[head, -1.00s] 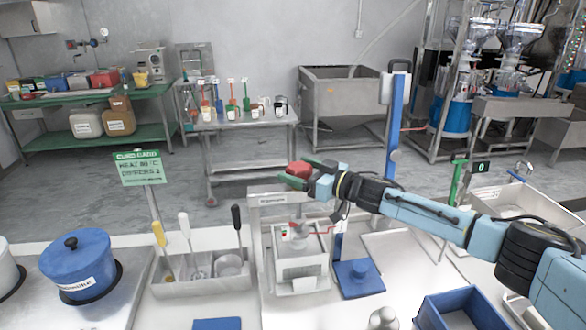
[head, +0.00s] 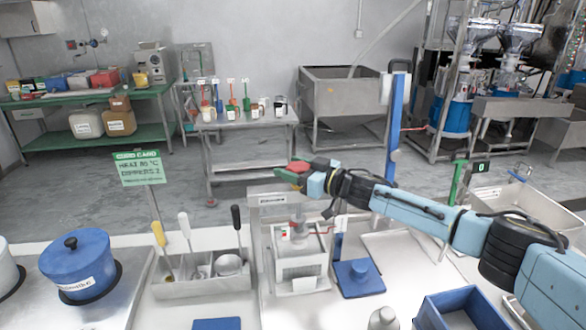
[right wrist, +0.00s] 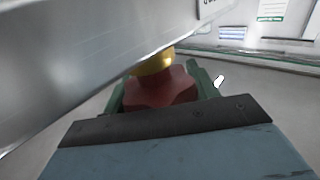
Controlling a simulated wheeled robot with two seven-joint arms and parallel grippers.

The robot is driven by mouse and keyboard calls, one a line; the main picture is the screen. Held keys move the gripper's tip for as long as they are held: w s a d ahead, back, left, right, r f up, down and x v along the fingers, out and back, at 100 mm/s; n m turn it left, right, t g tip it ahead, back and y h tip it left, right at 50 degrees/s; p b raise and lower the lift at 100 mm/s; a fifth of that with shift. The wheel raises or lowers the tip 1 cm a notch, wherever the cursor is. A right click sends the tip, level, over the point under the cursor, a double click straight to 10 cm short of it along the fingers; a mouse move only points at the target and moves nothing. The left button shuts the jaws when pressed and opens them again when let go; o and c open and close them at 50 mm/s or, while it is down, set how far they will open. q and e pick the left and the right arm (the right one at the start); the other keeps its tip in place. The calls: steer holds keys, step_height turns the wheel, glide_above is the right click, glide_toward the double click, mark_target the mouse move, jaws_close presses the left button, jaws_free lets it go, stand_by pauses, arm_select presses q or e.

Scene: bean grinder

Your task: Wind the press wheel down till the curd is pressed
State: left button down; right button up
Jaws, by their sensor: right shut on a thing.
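The press stands at the middle of the bench, with a pale crossbeam (head: 272,199) over a white box-shaped mould (head: 301,268). A grey pressing part (head: 298,226) hangs below the beam over the mould; I cannot make out the curd. The red lobed press wheel (head: 299,166) sits above the beam. My right gripper (head: 289,172) is shut on the wheel, coming in from the right. In the right wrist view the wheel (right wrist: 160,88) lies between the green fingers, beside a yellow part (right wrist: 153,63). My left gripper is not in view.
A blue lidded pot (head: 78,265) and a utensil tray (head: 203,287) stand left of the press. A green instruction card (head: 139,168) rises behind. A blue stand (head: 358,278) and an empty blue bin (head: 465,312) are at the right. A blue post (head: 395,130) stands behind my right arm.

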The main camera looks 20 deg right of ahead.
steer(key=shift+m+t+h+p, duration=0.35)
steer(key=shift+m+t+h, duration=0.15)
steer(key=shift+h, duration=0.1)
steer(key=shift+m+h, duration=0.3)
steer(key=shift+d+f+m+t+h, duration=0.1)
steer(key=shift+m+t+h, duration=0.55)
steer(key=shift+h, duration=0.35)
steer(key=m+t+h, duration=0.1)
steer(key=m+h, duration=0.1)
steer(key=shift+w+d+f+h+b, duration=0.1)
steer(key=shift+h+b, duration=0.25)
steer(key=shift+h, duration=0.05)
steer(key=shift+w+d+m+t+h+b, duration=0.1)
steer(key=shift+d+m+t+h+b, duration=0.15)
steer(key=shift+m+h+b, duration=0.65)
steer(key=shift+d+m+t+h+b, duration=0.15)
steer(key=shift+m+h, duration=0.3)
steer(key=shift+h, duration=0.85)
steer(key=shift+r, duration=0.2)
steer(key=o, duration=1)
steer(key=shift+c, duration=0.2)
